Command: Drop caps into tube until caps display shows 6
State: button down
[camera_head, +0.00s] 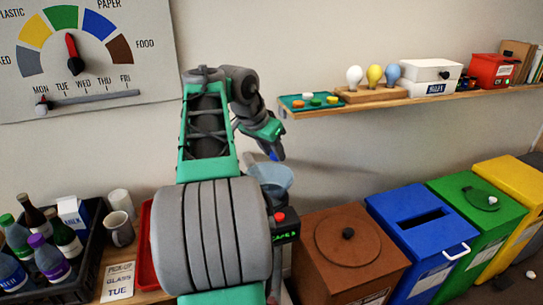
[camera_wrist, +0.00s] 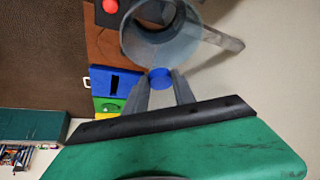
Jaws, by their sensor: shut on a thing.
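My gripper (camera_head: 275,148) is above the clear funnel-topped tube (camera_head: 270,177), at the wall side. In the wrist view my gripper (camera_wrist: 161,88) is shut on a blue cap (camera_wrist: 160,77), which shows between the fingertips against the near rim of the tube mouth (camera_wrist: 130,42). The exact height of the cap above the rim cannot be told. The caps display (camera_head: 285,237) shows green characters too small to read; a red button (camera_head: 279,217) sits above it.
The wall shelf (camera_head: 400,101) also bears bulbs on a wooden block (camera_head: 372,95), a white box (camera_head: 430,75) and a red box (camera_head: 492,70). Brown, blue, green and yellow bins stand below. A crate of bottles (camera_head: 93,262) and a mug (camera_head: 119,229) are at left.

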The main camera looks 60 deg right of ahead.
notch_tip(320, 180, down, 6)
jog(key=b, duration=0.5)
jog(key=shift+w+r, duration=0.1)
jog(key=shift+r, duration=0.05)
jog(key=c, duration=1)
grip_release()
jog(key=shift+o, duration=0.2)
jog(key=p+v, duration=0.3)
jog(key=v, duration=0.4)
jog(key=shift+a+r, duration=0.3)
jog(key=shift+r, duration=0.05)
